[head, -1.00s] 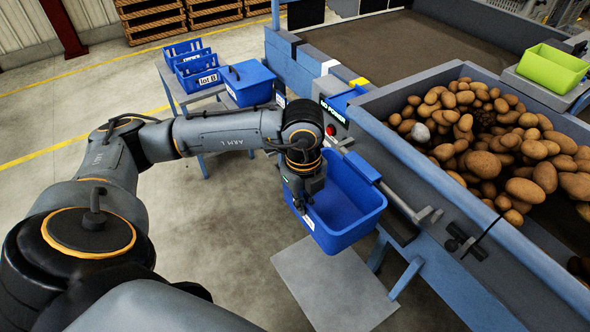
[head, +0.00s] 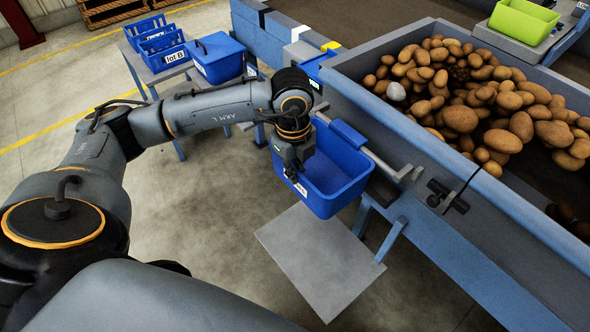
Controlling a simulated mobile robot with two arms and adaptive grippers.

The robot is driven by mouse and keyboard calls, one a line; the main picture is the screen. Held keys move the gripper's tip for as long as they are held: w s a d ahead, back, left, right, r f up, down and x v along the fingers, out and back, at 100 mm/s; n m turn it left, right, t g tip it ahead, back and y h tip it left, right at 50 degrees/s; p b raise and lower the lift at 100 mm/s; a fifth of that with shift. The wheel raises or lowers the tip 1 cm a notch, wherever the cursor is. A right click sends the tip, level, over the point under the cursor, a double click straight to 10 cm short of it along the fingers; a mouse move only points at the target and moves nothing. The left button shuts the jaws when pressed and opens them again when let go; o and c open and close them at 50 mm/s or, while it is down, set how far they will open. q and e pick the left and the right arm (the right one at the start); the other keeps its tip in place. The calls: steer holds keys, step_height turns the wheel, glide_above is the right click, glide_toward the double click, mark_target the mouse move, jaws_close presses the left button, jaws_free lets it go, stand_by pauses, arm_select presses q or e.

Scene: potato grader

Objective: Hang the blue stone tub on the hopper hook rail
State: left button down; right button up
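The blue stone tub (head: 345,184) is upright beside the hopper, above a grey plate. Its raised back flange (head: 348,133) lies at the hook rail (head: 381,162), a grey bar along the hopper's side. I cannot tell whether the flange is seated over the bar or just above it. My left gripper (head: 292,174) points down at the tub's left rim and appears shut on it; the fingertips are small and dark. My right gripper is not in view.
The hopper (head: 425,140) holds many potatoes and a pale stone. A grey plate (head: 320,262) lies below the tub. A side table at the back left carries blue tubs (head: 216,60). A green tub (head: 523,20) stands at the upper right. The floor at left is open.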

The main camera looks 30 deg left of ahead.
arm_select(q)
steer(key=c, duration=1.4)
jaws_free()
steer(key=shift+c, duration=0.2)
step_height(320, 180, up, 12)
steer(key=shift+s, duration=0.2)
